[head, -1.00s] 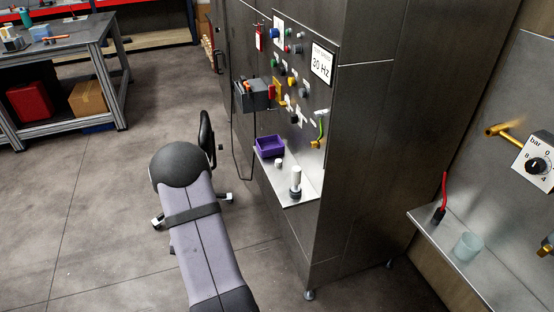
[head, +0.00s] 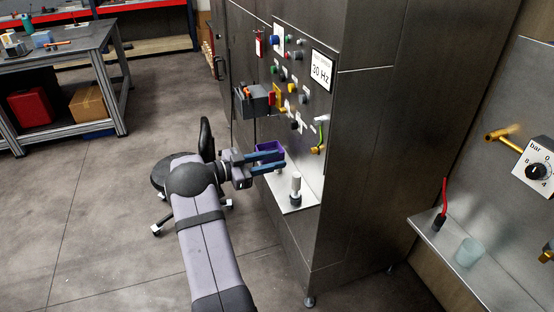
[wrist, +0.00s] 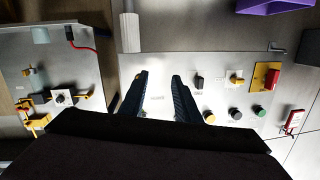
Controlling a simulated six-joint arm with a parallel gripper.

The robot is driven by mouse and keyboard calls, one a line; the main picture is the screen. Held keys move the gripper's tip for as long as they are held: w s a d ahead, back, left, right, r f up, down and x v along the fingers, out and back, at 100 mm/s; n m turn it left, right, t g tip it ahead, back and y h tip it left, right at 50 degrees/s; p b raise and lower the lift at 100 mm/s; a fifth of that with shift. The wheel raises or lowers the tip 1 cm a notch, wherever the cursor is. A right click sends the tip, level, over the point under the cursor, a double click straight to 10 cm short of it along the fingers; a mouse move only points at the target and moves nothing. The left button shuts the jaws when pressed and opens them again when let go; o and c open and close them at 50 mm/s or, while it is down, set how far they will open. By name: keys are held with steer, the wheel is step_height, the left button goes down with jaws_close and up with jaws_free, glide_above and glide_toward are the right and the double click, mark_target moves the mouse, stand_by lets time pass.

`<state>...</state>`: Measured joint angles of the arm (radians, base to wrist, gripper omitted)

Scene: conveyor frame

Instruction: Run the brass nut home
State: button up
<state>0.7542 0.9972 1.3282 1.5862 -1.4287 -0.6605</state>
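A brass-coloured fitting (head: 316,150) sits low on the right of the control panel, at the lower end of a green-yellow cable (head: 322,133). It is too small to tell whether this is the nut. My gripper (head: 284,160) is left of it, in front of the panel and above the shelf, by the purple bin (head: 268,148). In the wrist view my gripper (wrist: 159,75) has two dark fingers apart with nothing between them.
A white-topped cylinder (head: 296,187) stands on the shelf (head: 299,207) below the panel. A grey box (head: 253,98) with a red part juts from the panel's left. A stool (head: 160,180) stands behind my arm. Brass pipes (head: 497,134) are on the far-right panel.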

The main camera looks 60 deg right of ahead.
steer(key=s+a+r+g, duration=0.2)
steer(key=shift+s+r, duration=0.25)
steer(key=shift+r, duration=0.1)
steer(key=shift+d, duration=0.1)
